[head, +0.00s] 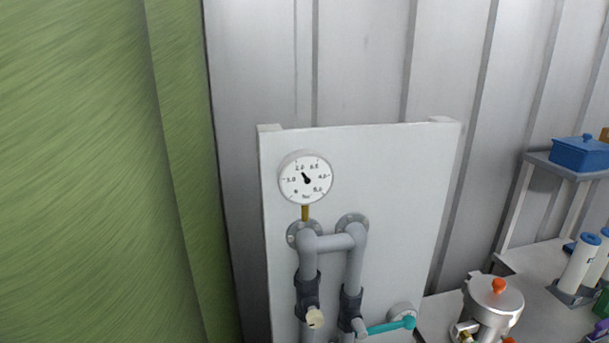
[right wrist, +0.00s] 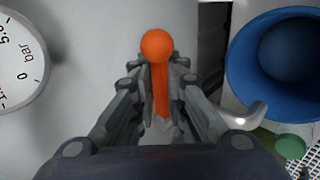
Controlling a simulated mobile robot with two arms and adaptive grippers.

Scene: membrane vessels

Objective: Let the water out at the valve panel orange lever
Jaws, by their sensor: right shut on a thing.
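In the right wrist view my right gripper (right wrist: 160,92) is shut around the stem of the orange lever (right wrist: 160,85). The lever's round orange knob (right wrist: 157,45) shows beyond the fingertips. The orange lever and my right gripper are not visible in the head view. There the pale valve panel (head: 390,200) carries a round gauge (head: 306,178), grey pipes (head: 333,242), a teal lever (head: 388,326) and a cream knob (head: 316,318). I see no flowing water. My left gripper is in neither view.
A gauge (right wrist: 15,60) is left of my fingers and an open blue container (right wrist: 285,62) right, in the wrist view. A metal vessel (head: 490,305) with an orange knob stands right of the panel. A shelf holds a blue box (head: 582,154). A green surface (head: 75,170) fills the left.

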